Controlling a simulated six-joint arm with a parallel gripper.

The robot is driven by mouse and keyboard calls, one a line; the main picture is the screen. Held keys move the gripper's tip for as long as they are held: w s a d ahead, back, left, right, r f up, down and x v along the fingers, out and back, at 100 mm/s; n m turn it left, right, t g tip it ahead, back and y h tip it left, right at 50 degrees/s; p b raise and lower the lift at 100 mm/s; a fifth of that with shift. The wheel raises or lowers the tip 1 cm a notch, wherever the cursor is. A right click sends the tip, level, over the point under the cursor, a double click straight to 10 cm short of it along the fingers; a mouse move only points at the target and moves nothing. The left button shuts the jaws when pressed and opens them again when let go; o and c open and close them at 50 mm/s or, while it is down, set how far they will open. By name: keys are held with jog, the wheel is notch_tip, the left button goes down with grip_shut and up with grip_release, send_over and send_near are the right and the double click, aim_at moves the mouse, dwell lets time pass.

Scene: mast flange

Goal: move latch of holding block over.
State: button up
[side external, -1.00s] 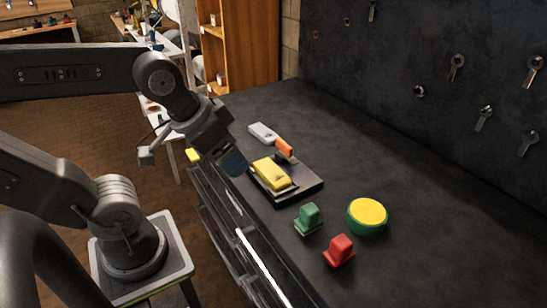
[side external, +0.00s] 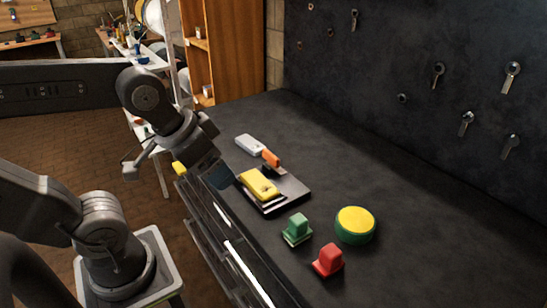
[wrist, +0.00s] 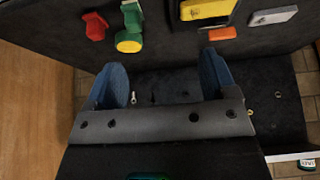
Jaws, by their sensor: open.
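The holding block is a dark, flat base (side external: 292,193) on the black bench. A yellow bar (side external: 258,184) lies on top of it. A piece with a light grey body (side external: 249,145) and an orange end (side external: 271,158) reaches the block's far side; whether it is the latch or joined to the block I cannot tell. My gripper (side external: 218,176) is just left of the yellow bar, apart from it as far as I can see. In the wrist view my blue fingers (wrist: 160,62) are spread with nothing between them; the yellow bar (wrist: 208,9) and orange end (wrist: 222,33) show near the top edge.
A green block (side external: 298,228), a red block (side external: 328,260) and a round green piece with yellow top (side external: 356,224) stand in front and to the right of the holding block. A dark wall panel (side external: 420,60) with hanging tools rises behind. The bench's right part is clear.

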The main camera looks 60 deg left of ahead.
jog(key=shift+w+r, duration=0.1)
jog(key=shift+c, duration=0.8)
jog(key=w+a+r+n+g, duration=0.1)
jog(key=w+n, duration=0.1)
jog(key=w, duration=0.1)
jog(key=w+a+r+n, duration=0.1)
jog(key=w+a+n, duration=0.1)
jog(key=w+n, duration=0.1)
jog(key=w+a+r+n+g, duration=0.1)
jog(key=w+a+n, duration=0.1)
jog(key=w+n, duration=0.1)
jog(key=shift+w+g, duration=0.3)
jog(key=shift+w, duration=0.4)
jog(key=c, duration=0.5)
jog(key=n+g, duration=0.3)
jog(key=n, duration=0.7)
send_near(271, 153)
notch_tip(271, 153, down, 10)
jog(key=shift+f, duration=0.2)
jog(key=shift+c, duration=0.2)
grip_shut()
